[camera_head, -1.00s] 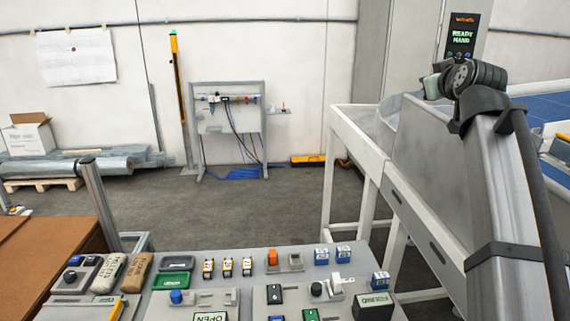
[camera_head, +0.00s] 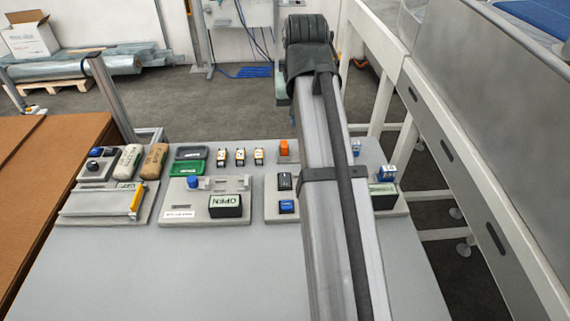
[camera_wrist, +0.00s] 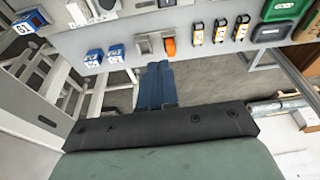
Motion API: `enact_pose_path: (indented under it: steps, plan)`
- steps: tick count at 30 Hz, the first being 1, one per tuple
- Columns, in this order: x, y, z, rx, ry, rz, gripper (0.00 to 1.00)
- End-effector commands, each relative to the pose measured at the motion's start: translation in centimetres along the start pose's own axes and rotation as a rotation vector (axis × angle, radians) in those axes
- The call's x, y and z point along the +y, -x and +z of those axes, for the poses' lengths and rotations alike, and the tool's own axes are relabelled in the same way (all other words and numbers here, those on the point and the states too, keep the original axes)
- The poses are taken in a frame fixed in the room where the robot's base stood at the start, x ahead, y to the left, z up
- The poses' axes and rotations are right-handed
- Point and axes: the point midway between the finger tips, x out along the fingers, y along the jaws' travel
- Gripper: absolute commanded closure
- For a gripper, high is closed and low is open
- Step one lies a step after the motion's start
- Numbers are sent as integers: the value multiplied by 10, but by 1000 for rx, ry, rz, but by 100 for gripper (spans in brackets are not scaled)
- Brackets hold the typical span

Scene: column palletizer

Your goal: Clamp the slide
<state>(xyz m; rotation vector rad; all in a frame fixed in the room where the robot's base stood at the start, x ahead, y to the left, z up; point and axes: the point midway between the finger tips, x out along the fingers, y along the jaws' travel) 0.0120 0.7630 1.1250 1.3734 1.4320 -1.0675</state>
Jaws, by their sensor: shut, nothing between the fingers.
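A grey fixture plate (camera_head: 200,218) on the table carries a blue knob (camera_head: 193,182), a light grey slide-like bar (camera_head: 232,184) and a dark box (camera_head: 225,206) reading OPEN. I cannot tell whether that bar is the slide. A second plate (camera_head: 286,183) with rocker switches stands to its right, partly hidden behind my arm. My gripper (camera_wrist: 155,70) shows in the wrist view as two blue fingers, shut and empty. They are over the floor, beyond the table's far edge and near the orange part (camera_wrist: 170,47). In the head view my arm hides the fingers.
The table (camera_head: 210,270) is bare in front. A plate with a yellow handle (camera_head: 136,203) stands at left. Green (camera_head: 184,167) and dark trays, several small yellow-black parts (camera_head: 240,157) and blue-white cubes (camera_wrist: 92,57) line the back. A white-framed conveyor (camera_head: 460,150) stands at right.

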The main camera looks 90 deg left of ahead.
Motion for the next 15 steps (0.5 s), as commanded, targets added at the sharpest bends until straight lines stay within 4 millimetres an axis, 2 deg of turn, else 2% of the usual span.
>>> enact_pose_path:
  steps: [3, 6, 15]
  plan:
    - [-17, -6, 19, -66, -12, 13, 100]
    - [-24, -9, 27, -98, -20, 20, 100]
    - [-26, -10, 31, -114, -25, 24, 100]
